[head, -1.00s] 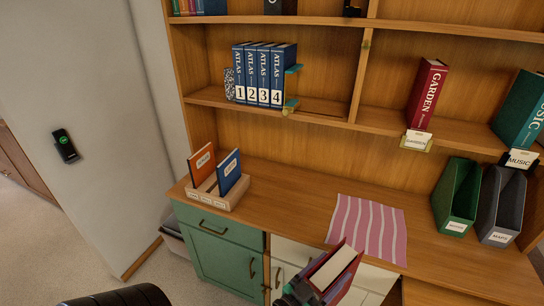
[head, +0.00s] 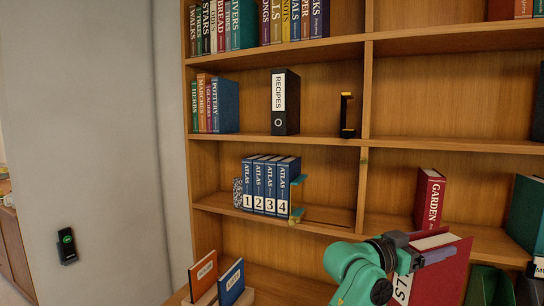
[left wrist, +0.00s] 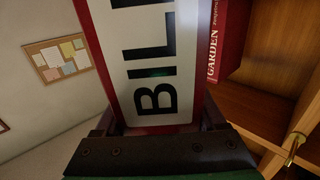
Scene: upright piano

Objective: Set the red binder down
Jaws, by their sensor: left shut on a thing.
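My left gripper (head: 425,252) is shut on the red binder (head: 446,278) and holds it upright at the lower right of the head view, in front of the shelves. The binder has pale page edges on top and a white label, partly hidden by my gripper. In the left wrist view the binder (left wrist: 188,112) fills the middle, its white label reading "BIL" before the frame cuts it off. The binder's lower end is out of the head view. My right gripper is not in view.
A red Garden book (head: 429,198) stands on the shelf behind the binder, with free shelf to its left. Blue atlases (head: 265,186) stand further left. A black Recipes binder (head: 285,102) stands on the shelf above, with bare board (head: 318,136) beside it.

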